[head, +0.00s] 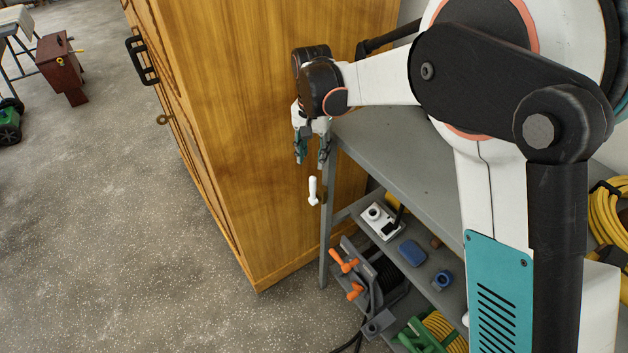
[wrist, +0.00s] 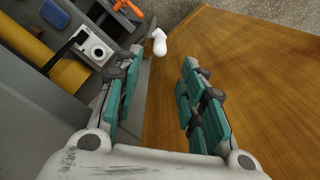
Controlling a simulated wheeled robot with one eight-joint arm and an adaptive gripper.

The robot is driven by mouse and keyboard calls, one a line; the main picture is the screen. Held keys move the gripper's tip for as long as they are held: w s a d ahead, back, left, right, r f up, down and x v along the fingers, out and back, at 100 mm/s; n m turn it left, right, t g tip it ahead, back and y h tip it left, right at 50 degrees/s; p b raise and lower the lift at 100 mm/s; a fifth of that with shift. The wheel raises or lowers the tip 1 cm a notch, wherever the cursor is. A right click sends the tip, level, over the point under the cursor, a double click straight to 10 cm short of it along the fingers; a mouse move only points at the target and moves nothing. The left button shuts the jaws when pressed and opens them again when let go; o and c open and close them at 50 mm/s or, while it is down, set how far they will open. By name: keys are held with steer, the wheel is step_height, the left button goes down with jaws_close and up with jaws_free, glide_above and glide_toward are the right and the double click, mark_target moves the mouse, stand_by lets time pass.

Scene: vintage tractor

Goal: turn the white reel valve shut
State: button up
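A small white handle (head: 313,191), which looks like the white reel valve, hangs upright beside the shelf's front leg, against the wooden cabinet in the picture. What it is mounted on is hard to make out. My gripper (head: 312,160) is just above it, fingers pointing down, apart and empty. In the wrist view the white handle (wrist: 159,43) shows beyond the fingertips, in line with the gap between them. The teal-padded fingers of my gripper (wrist: 160,68) are spread and do not appear to touch it.
A wooden cabinet (head: 240,100) stands close left of the gripper. A grey metal shelf (head: 395,165) is to the right; its lower level holds a white box (head: 381,222) and blue items. A reel with orange handles (head: 345,262) lies below.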

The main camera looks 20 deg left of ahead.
mark_target(313, 177)
step_height(313, 177, down, 12)
steer(key=b, duration=0.3)
steer(key=shift+c, duration=0.4)
jaws_close()
